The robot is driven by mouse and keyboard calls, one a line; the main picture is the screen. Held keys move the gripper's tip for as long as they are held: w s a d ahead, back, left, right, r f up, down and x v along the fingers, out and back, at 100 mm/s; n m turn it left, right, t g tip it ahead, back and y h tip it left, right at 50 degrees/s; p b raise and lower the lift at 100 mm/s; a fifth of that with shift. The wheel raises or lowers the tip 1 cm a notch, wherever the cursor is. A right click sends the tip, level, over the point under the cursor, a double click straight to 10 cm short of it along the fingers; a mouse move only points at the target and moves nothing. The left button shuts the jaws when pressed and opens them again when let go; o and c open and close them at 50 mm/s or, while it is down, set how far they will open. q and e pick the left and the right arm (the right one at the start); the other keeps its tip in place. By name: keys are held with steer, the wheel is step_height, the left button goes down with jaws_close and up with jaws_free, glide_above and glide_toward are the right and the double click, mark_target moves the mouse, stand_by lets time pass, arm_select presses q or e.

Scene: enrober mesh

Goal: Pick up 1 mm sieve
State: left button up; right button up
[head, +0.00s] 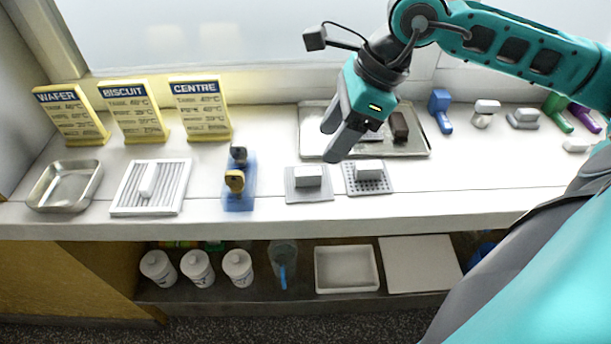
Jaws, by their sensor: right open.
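Two small grey sieve-like plates with block handles lie side by side near the front of the white counter. The left plate (309,197) looks plain or finely meshed. The right plate (369,187) has visible coarse holes. No size marking is readable, so I cannot tell which is the 1 mm sieve. My right gripper (333,143) is open and empty, its fingers pointing down above and behind the two plates, apart from both. My left gripper is out of view.
A metal tray (312,128) with dark blocks lies behind the plates. A blue stand (238,197), a white slatted rack (175,195) and a metal pan (44,201) are to the left. Several scrapers and tools are at right. A lower shelf (300,296) holds white jars and trays.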

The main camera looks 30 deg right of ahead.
mark_target(310, 170)
steer(key=x, duration=0.8)
steer(key=shift+a+f, duration=0.1)
steer(key=shift+f, duration=0.1)
jaws_close()
